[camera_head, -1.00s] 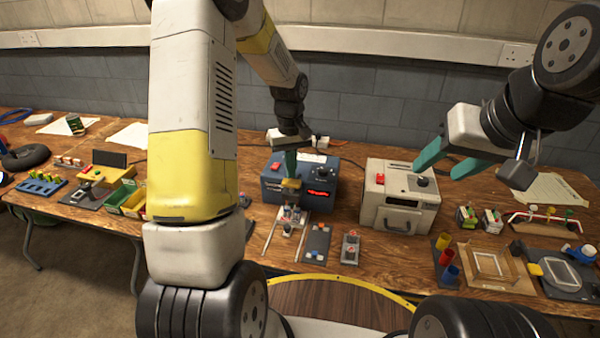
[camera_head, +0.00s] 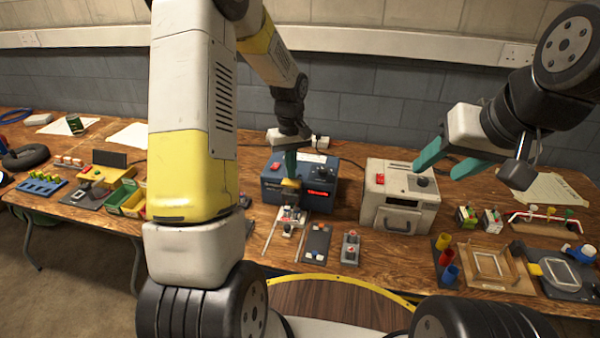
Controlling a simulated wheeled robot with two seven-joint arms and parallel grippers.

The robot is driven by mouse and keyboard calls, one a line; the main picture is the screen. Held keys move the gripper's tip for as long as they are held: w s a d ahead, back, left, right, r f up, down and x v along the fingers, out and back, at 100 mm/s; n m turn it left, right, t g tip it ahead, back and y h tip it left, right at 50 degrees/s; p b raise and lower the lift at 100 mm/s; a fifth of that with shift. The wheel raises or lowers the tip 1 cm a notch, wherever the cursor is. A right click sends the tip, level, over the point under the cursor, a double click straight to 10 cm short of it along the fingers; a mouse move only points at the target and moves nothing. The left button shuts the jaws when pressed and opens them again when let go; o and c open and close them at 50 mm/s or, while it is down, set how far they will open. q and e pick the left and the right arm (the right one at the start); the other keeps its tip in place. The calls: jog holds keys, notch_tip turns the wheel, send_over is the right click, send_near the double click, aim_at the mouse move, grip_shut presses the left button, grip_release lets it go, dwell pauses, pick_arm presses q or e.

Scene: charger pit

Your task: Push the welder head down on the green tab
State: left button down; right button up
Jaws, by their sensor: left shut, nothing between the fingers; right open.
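The blue welder box (camera_head: 322,178) stands on the bench in the middle, with a red button on its left top and a lit red display on its front. The yellow welder head (camera_head: 290,184) is at the front left of the box. My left gripper (camera_head: 290,174) is shut, pointing down with its teal fingertips at the top of the yellow head; they seem to touch it. A small carriage with pale and red parts (camera_head: 291,216) sits on rails below the head. I cannot make out the green tab.
The white box (camera_head: 400,190) with a handle and red switch stands right of the welder. A dark tray (camera_head: 317,242) and a small grey block (camera_head: 350,248) lie in front. Coloured cups (camera_head: 447,258) and wooden frames are at the right. Green and yellow bins (camera_head: 125,198) are at the left.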

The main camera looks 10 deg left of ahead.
aim_at(291, 181)
pick_arm(q)
jog(key=shift+f, duration=0.15)
jog(key=shift+f, duration=1.5)
jog(key=shift+r, duration=3.1)
